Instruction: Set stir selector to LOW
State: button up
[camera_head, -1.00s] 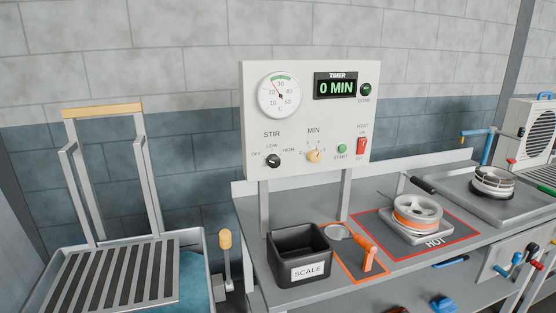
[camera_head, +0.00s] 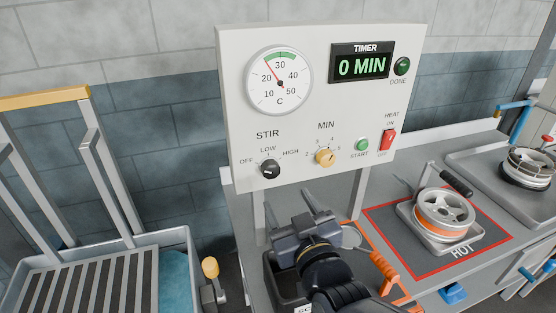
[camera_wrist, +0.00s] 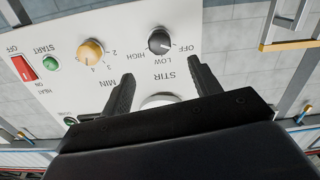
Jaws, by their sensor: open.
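The stir selector (camera_head: 270,169) is a black round knob at the lower left of the white control panel (camera_head: 325,110), with OFF, LOW and HIGH printed around it. In the wrist view the knob (camera_wrist: 159,41) shows upside down; its pale mark appears to face the OFF side, though it is small. My gripper (camera_head: 290,198) is in front of and below the panel, under the knob in the head view. In the wrist view my gripper (camera_wrist: 162,70) has its two fingers spread and nothing between them. It is apart from the knob.
A yellow MIN knob (camera_head: 325,158), green START button (camera_head: 362,145) and red HEAT switch (camera_head: 388,140) sit right of the selector. A black SCALE bin (camera_head: 275,285) is partly hidden by my arm. A hot plate with a pan (camera_head: 445,215) stands at right.

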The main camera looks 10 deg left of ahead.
aim_at(272, 172)
jog(key=p+x, duration=0.2)
jog(key=x, duration=0.8)
jog(key=shift+w+a, duration=0.1)
jog(key=shift+w, duration=0.1)
jog(key=shift+c, duration=0.5)
jog(key=c, duration=0.9)
